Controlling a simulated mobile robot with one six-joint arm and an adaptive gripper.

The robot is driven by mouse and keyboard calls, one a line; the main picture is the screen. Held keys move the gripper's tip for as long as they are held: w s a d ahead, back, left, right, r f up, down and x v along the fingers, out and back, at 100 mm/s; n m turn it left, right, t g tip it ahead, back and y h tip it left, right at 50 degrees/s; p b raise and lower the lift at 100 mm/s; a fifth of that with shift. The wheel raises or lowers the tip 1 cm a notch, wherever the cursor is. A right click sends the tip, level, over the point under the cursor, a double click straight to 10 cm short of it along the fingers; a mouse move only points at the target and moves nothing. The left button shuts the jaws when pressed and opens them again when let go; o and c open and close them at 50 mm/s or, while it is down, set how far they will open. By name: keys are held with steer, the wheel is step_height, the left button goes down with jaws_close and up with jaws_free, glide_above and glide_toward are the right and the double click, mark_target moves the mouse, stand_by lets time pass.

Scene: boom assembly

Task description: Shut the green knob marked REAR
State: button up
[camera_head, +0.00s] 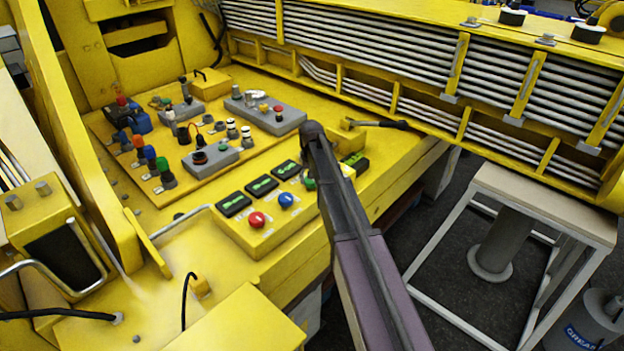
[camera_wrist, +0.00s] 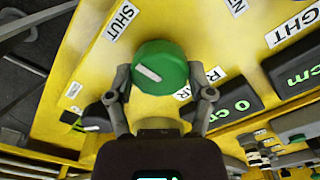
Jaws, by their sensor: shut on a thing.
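The green knob (camera_wrist: 160,67), with a white pointer line, sits on a yellow panel in the wrist view. Its pointer line runs aslant, from upper left to lower right. My gripper (camera_wrist: 160,80) is shut on the knob, one finger on each side. A SHUT label (camera_wrist: 120,21) lies up and left of the knob. A label ending in "AR" (camera_wrist: 183,93) is partly hidden below it by the right finger. In the head view, a sliver of the green knob (camera_head: 309,183) shows beside my arm, which hides the rest.
Black displays with green digits (camera_wrist: 236,102) stand right of the knob. Several coloured knobs and switches fill the board (camera_head: 130,180) behind. A white-framed table (camera_head: 540,195) stands right.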

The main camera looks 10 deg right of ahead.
steer(key=shift+w, duration=0.1)
stand_by(0.4)
steer(key=o, duration=1.1)
steer(key=shift+f, duration=0.1)
steer(key=s+n, duration=0.1)
steer(key=s, duration=2.8)
steer(key=shift+s+n, duration=0.2)
steer(key=shift+n, duration=0.1)
steer(key=shift+d, duration=0.1)
